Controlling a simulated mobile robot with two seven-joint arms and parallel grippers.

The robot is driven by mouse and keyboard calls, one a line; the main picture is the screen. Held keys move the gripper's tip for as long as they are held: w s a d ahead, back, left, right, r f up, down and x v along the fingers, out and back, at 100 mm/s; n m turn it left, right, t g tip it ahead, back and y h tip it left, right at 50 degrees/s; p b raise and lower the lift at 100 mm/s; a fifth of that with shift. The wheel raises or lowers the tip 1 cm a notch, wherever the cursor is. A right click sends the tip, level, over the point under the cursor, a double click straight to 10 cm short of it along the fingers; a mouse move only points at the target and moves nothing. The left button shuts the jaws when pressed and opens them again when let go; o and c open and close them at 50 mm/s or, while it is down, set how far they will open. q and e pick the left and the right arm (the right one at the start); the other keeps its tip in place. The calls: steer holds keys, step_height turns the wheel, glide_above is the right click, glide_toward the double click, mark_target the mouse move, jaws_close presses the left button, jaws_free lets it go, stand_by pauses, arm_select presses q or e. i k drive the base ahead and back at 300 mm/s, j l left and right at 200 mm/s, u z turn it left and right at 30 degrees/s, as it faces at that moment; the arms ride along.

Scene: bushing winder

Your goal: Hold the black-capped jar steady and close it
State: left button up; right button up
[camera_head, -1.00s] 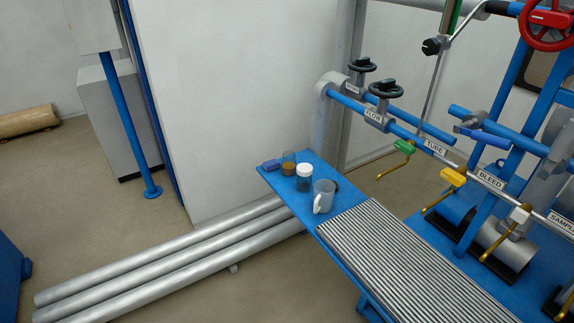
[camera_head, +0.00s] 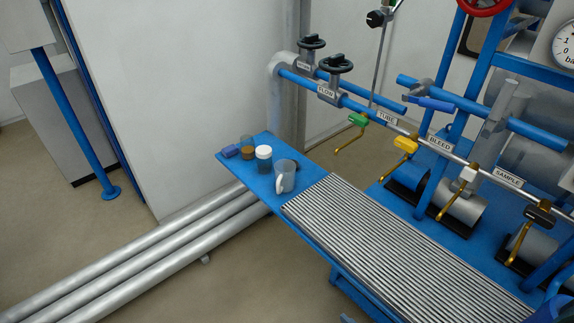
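A group of small containers stands on the far left end of a blue bench (camera_head: 262,192). A jar with a white cap (camera_head: 264,152) and dark teal body stands upright there. An amber-brown jar (camera_head: 247,154) stands to its left, with a clear greenish container (camera_head: 246,141) just behind. A small dark thing (camera_head: 295,165) is mostly hidden behind a clear mug; I cannot tell whether it is a black cap. No black-capped jar can be made out for certain. Neither of my grippers is in view.
The clear mug (camera_head: 285,176) stands right of the white-capped jar. A blue item (camera_head: 230,152) lies at the bench's left end. A ribbed grey grating (camera_head: 385,245) fills the bench's right part. Labelled valves and pipes (camera_head: 400,127) run behind. Large silver pipes (camera_head: 150,255) lie on the left floor.

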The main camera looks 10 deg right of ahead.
mark_target(246, 142)
steer(key=i+j+z, duration=0.3)
steer(key=i+j, duration=1.1)
steer(key=i, duration=0.35)
